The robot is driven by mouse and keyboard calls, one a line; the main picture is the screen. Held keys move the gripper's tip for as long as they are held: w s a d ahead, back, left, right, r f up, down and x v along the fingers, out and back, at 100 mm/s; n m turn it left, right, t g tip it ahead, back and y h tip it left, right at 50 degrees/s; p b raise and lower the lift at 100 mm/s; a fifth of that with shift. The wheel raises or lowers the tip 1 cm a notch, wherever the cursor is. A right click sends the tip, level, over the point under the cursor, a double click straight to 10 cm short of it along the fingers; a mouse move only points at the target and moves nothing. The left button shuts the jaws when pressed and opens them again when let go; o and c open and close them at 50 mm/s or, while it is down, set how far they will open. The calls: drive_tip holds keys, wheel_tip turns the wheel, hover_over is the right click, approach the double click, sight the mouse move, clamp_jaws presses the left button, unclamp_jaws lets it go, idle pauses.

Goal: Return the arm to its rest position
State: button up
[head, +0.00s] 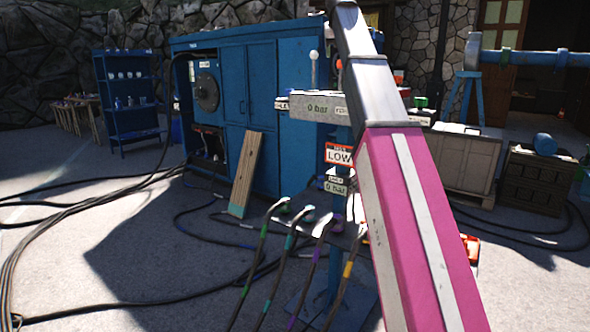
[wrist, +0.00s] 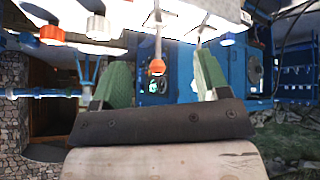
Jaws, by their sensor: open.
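My arm, pink and grey, crosses the head view from the lower right up to the top middle. My gripper cannot be made out there. In the wrist view, my gripper (wrist: 162,66) shows two green fingers spread wide apart, with nothing held between them. That view looks upside down. An orange-red knob (wrist: 157,67) on a thin rod appears in the gap between the fingers; whether it touches them cannot be told, but it looks beyond them.
A stand with a grey "0 bar" box (head: 318,107) and levers is close behind my arm. Hoses with coloured bands (head: 272,272) hang before it. A blue cabinet (head: 250,95), plank (head: 245,175) and shelf (head: 127,90) stand left. Black cables cross the ground.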

drive_tip(key=s+d+f+g, duration=0.1)
drive_tip(key=s+f+g, duration=0.1)
drive_tip(key=f, duration=2.1)
drive_tip(key=s+d+f+g, duration=0.1)
drive_tip(key=f, duration=2.2)
drive_tip(key=s+d+f+g, duration=0.1)
drive_tip(key=s+f+g, duration=0.1)
drive_tip(key=s+f, duration=1)
drive_tip(key=s+f+g+y, duration=0.1)
drive_tip(key=s+f+g, duration=0.1)
drive_tip(key=s+f, duration=1.1)
wheel_tip(320, 180, down, 8)
drive_tip(key=shift+d+r, duration=0.25)
drive_tip(key=shift+d, duration=0.15)
drive_tip(key=shift+o, duration=0.6)
